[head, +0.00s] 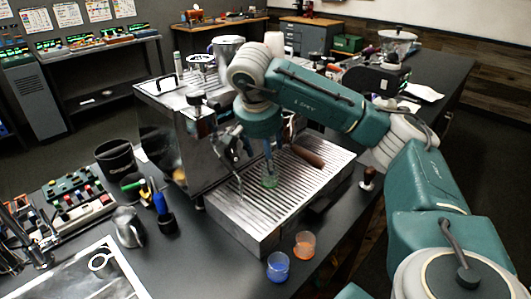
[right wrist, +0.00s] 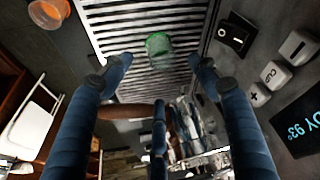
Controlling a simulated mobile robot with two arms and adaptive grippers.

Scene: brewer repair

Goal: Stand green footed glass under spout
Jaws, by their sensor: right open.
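The green footed glass (head: 269,181) stands on the slatted drip tray (head: 225,215) of the brewer (head: 190,125). It also shows in the right wrist view (right wrist: 158,47), just beyond my fingertips. My right gripper (head: 270,163) points down directly above the glass. In the right wrist view its fingers (right wrist: 158,72) are spread, with nothing between them. A brown portafilter handle (head: 306,155) sticks out to the right behind my gripper. The spout is hidden or cannot be made out. My left gripper is not in view.
A blue glass (head: 278,266) and an orange glass (head: 304,245) stand on the counter in front of the tray. A metal pitcher (head: 128,227) and a black container (head: 117,160) stand left. A thin steam wand (head: 240,185) hangs left of my gripper. A tamper (head: 368,179) stands right.

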